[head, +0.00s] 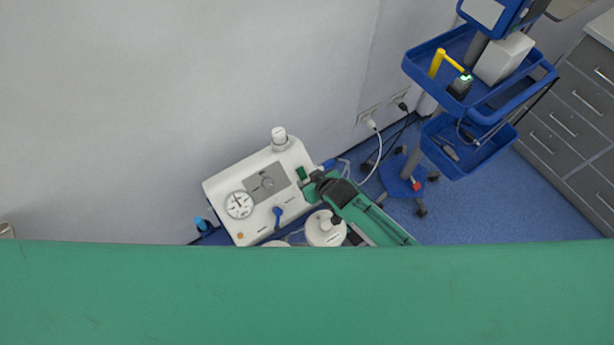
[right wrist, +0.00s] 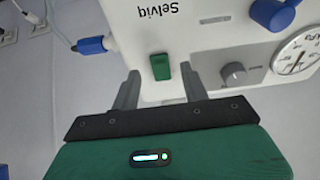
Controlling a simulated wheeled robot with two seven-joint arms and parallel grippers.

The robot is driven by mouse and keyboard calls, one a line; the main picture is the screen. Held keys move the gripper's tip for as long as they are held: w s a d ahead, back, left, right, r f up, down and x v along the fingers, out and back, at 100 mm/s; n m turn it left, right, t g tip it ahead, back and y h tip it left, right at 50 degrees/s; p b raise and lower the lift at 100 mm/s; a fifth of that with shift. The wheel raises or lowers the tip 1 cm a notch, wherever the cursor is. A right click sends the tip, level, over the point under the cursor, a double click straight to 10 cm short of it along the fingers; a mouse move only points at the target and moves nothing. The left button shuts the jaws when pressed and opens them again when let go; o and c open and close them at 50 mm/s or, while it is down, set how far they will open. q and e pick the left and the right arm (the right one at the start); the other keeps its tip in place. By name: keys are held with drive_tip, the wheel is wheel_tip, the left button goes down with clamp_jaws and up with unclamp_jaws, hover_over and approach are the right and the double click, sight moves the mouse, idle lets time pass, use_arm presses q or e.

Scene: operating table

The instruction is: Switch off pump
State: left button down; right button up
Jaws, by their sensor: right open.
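The pump (head: 262,190) is a white box with a round gauge, a grey panel with a knob and a blue lever, standing behind the green table. Its green rocker switch (right wrist: 161,67) shows in the right wrist view, near the "Selviq" lettering. My right gripper (head: 306,176) is at the right end of the pump's face, over the switch area. In the right wrist view its two grey fingers (right wrist: 160,85) are open and apart, with the switch between them in the picture; I cannot tell whether they touch the pump. My left gripper is not in view.
The green table (head: 300,290) spans the front. White-lidded jars (head: 325,229) stand beside the pump, partly hidden. A blue trolley (head: 440,75) stands at the right, with grey drawers (head: 575,120) beyond. A blue plug (right wrist: 90,45) is at the pump's side.

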sight(302, 174)
drive_tip(key=shift+x, duration=1.25)
drive_tip(key=shift+c, duration=0.4)
drive_tip(key=c, duration=0.9)
drive_tip(key=shift+r+p, duration=0.25)
drive_tip(key=shift+p, duration=0.3)
drive_tip(key=shift+w+a+r+g+h+p, duration=0.2)
drive_tip(key=shift+g+h+p, duration=0.3)
drive_tip(key=shift+p, duration=0.5)
drive_tip(key=shift+g+h+p, duration=0.3)
drive_tip(key=shift+g+p, duration=0.1)
drive_tip(key=shift+g, duration=0.3)
drive_tip(key=shift+f, duration=0.1)
